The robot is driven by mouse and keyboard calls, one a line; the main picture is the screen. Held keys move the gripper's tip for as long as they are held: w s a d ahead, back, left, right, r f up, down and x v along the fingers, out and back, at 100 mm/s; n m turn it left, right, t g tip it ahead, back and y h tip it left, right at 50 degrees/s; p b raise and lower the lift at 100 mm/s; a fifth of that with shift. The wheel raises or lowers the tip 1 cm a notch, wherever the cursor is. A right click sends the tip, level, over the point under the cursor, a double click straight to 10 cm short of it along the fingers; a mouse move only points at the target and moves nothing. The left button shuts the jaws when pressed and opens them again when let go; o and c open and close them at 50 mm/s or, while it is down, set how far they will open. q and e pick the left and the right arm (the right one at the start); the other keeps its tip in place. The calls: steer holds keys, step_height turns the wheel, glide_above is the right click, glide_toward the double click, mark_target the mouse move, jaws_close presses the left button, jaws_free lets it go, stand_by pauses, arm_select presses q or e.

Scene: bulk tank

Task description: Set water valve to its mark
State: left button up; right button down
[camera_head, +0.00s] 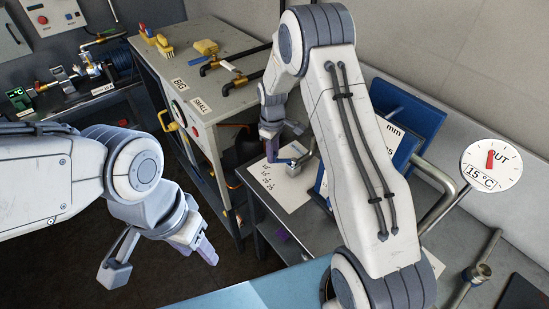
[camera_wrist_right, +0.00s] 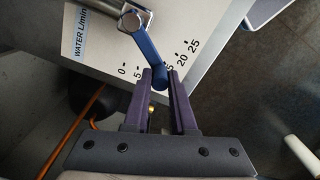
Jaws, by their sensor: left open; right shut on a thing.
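The water valve has a blue lever (camera_wrist_right: 143,43) on a metal pivot (camera_wrist_right: 131,20), over a white scale plate (camera_wrist_right: 88,28) labelled "WATER L/min" with marks from 0 to 25. The lever's tip lies between 5 and 15, where the number is hidden. My right gripper (camera_wrist_right: 160,78) is shut on the lever's tip. In the head view my right gripper (camera_head: 270,143) is at the lever (camera_head: 284,161), above the scale plate (camera_head: 282,194). No separate target mark can be made out. My left gripper (camera_head: 160,262) is open and empty at lower left, well away from the valve.
A grey cabinet (camera_head: 222,98) with "BIG" and "SMALL" labels stands left of the valve. A blue board (camera_head: 408,115) is partly hidden behind my right arm. A round gauge labelled 15 °C (camera_head: 490,165) stands at right. An orange hose (camera_wrist_right: 72,130) hangs near the valve.

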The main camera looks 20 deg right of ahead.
steer(key=w+d+m+b, duration=0.1)
steer(key=w+d+m, duration=0.3)
steer(key=m, duration=0.6)
steer(key=shift+w+d+m, duration=0.15)
steer(key=shift+w+m, duration=0.15)
steer(key=shift+m, duration=0.1)
steer(key=shift+r, duration=0.15)
steer(key=c, duration=0.7)
jaws_free()
steer(key=shift+c, duration=0.2)
step_height(320, 180, up, 10)
steer(key=b, duration=0.2)
steer(key=shift+r+b, duration=0.2)
steer(key=shift+b, duration=0.2)
